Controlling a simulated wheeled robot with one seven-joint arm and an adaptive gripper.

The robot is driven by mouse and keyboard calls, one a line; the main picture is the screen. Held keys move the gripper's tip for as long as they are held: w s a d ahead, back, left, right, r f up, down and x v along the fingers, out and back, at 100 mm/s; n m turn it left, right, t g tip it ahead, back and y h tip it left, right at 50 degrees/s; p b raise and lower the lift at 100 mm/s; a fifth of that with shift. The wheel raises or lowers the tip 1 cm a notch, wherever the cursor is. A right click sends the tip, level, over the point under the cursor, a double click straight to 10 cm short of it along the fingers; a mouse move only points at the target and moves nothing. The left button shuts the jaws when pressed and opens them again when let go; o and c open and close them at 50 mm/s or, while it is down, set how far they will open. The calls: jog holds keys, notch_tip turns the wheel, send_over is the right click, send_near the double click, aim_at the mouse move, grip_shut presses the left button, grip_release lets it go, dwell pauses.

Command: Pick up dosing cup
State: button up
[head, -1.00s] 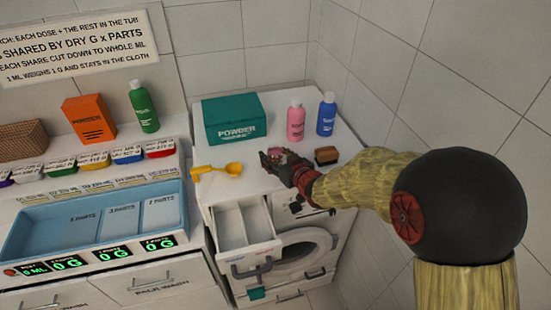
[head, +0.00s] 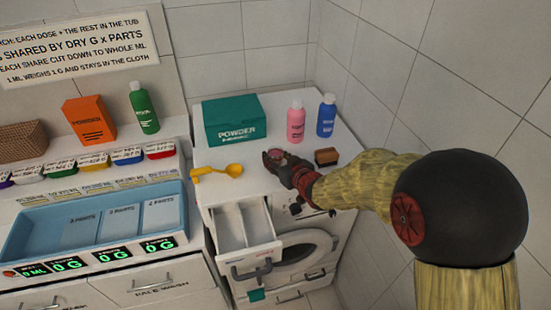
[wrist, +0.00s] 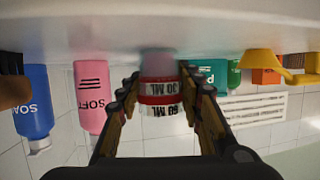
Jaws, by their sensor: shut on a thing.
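The dosing cup is a small pinkish translucent cup (wrist: 160,92) with a red band and labels reading 30 ML and 60 ML. It shows upside down in the wrist view, between both fingers. In the head view, the cup (head: 274,154) is small and partly covered by my gripper (head: 276,160) at the top of the washing machine. My gripper also shows in the wrist view (wrist: 160,82), its fingers closed in on the cup's sides. The cup appears at the level of the white top; I cannot tell whether it touches it.
A yellow scoop (head: 229,170) lies left of my gripper and a brown brush (head: 327,156) right of it. Behind stand the teal powder box (head: 234,120), pink bottle (head: 296,122) and blue bottle (head: 327,116). An open drawer (head: 245,238) juts out in front.

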aim_at(275, 149)
jog(key=shift+r, duration=0.7)
jog(key=r, duration=0.1)
jog(key=r+p, duration=0.1)
jog(key=shift+s+r, duration=0.2)
jog(key=shift+r, duration=0.15)
jog(key=s+r+p, duration=0.1)
jog(key=s+r, duration=0.8)
jog(key=s, duration=0.4)
jog(key=shift+s+p, duration=0.3)
jog(key=shift+p, duration=0.1)
jog(key=shift+a, duration=0.1)
